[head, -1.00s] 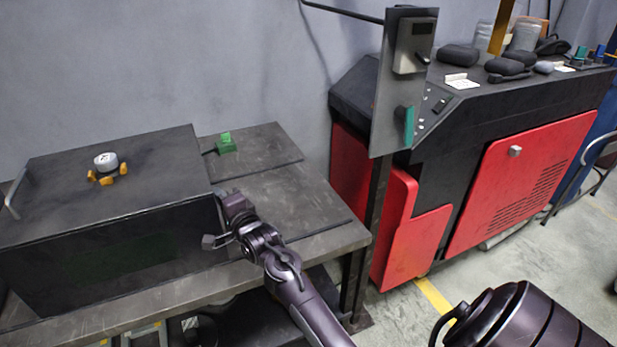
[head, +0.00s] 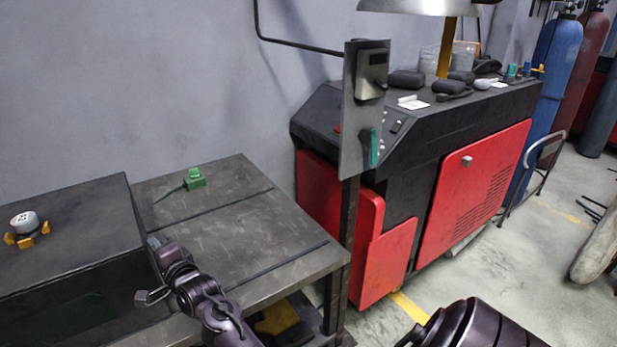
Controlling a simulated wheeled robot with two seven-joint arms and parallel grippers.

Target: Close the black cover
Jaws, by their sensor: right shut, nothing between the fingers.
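The black cover (head: 75,225) is the flat, dark top of the large box (head: 105,302) on the workbench at the left. It lies level, and its left part is outside the picture. I see no gap under its visible front edge. My right gripper (head: 156,246) is at the box's right side, near the top edge, with its jaws shut and empty. I cannot tell whether it touches the box. My left gripper is not in view.
A white-topped knob with orange feet (head: 26,228) sits on the cover. A grey control panel on a post (head: 350,140) stands beyond the bench, before a red and black machine (head: 470,190).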

